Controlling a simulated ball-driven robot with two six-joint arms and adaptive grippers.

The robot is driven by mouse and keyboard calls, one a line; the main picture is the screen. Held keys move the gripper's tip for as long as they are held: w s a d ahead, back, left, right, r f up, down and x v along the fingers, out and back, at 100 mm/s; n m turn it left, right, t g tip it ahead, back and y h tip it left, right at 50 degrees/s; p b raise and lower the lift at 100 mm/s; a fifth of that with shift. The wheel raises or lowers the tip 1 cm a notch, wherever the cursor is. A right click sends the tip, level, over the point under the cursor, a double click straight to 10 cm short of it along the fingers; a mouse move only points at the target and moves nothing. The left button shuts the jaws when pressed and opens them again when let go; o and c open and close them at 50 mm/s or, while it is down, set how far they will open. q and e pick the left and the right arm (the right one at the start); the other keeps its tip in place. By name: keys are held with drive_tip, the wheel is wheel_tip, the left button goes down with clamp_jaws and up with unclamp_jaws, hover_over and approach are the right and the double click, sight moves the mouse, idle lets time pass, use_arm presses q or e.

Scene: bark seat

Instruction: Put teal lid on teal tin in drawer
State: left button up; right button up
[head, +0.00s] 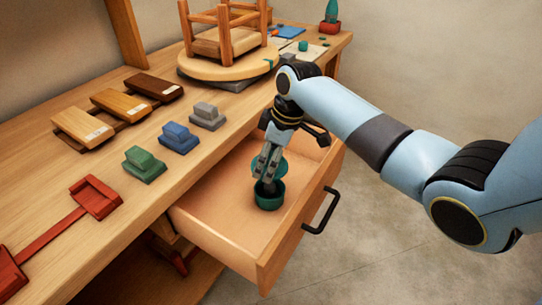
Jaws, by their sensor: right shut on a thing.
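The teal tin (269,203) stands on the drawer floor, near the middle of the open drawer. My right gripper (266,181) points down into the drawer, right over the tin. It is shut, seemingly on the teal lid (282,165), a teal round shape partly hidden behind its fingers. The fingers hide the contact, and I cannot tell whether the lid touches the tin. My left gripper is not in view.
The drawer (222,232) is pulled out from the wooden bench, with a black handle (322,212) at its front. Green, blue and grey blocks stand along the bench edge. Floor to the right is clear.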

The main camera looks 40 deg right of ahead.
drive_tip(key=shift+f+b, duration=2.3)
drive_tip(key=shift+b, duration=0.1)
drive_tip(key=shift+f+b, duration=0.5)
drive_tip(key=shift+f, duration=0.45)
drive_tip(key=shift+p, duration=0.4)
drive_tip(key=shift+f, duration=0.65)
drive_tip(key=o, duration=1)
drive_tip(key=shift+c, duration=0.2)
drive_tip(key=shift+r, duration=0.1)
